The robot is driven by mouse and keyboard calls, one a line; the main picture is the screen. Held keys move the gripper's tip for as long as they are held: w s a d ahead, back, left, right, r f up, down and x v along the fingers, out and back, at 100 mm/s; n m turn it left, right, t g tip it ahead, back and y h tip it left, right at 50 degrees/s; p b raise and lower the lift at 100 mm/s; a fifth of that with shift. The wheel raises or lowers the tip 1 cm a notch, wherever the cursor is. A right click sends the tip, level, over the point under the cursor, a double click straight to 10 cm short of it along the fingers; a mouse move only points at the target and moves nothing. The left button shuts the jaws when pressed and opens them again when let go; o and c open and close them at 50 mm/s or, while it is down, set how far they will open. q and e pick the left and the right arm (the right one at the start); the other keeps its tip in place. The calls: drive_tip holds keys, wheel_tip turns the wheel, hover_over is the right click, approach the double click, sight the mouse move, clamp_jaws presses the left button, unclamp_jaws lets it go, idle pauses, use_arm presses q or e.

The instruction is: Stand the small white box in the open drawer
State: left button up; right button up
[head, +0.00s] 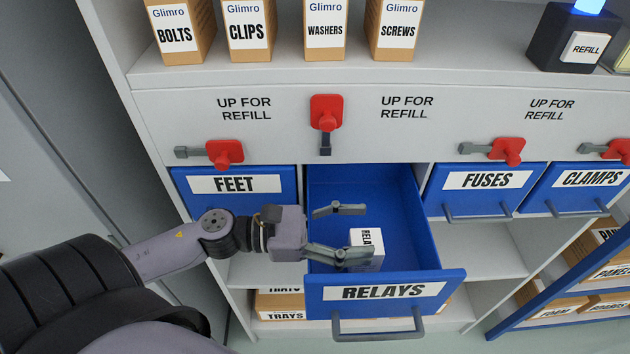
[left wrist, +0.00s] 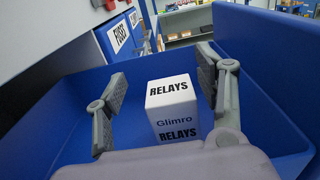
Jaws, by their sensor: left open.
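The small white box (head: 367,238) marked RELAYS is inside the open blue RELAYS drawer (head: 447,285), towards its front. In the left wrist view the box (left wrist: 171,108) looks upright, with RELAYS on its top and Glimro RELAYS on its near face. My left gripper (head: 358,233) reaches into the drawer from the left. Its fingers are spread wide, one on each side of the box, with visible gaps in the left wrist view (left wrist: 168,77). One finger hides part of the box in the head view. The box's bottom edge is partly hidden. My right gripper is not in view.
The closed FEET drawer (head: 282,203) is left of the open one; closed FUSES (head: 487,196) and CLAMPS (head: 585,200) drawers are to the right. A red flag lever (head: 326,112) hangs above the open drawer. Labelled cartons stand on the shelf above. The drawer's back is empty.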

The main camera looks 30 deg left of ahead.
use_arm(q)
drive_tip(key=shift+a+f+p, duration=0.1)
drive_tip(key=shift+f+p, duration=0.1)
drive_tip(key=shift+p, duration=0.1)
drive_tip(key=shift+r+p, duration=0.45)
drive_tip(key=shift+p, duration=0.1)
drive_tip(key=b+v, duration=0.5)
drive_tip(key=v, duration=0.7)
drive_tip(key=shift+w, duration=0.15)
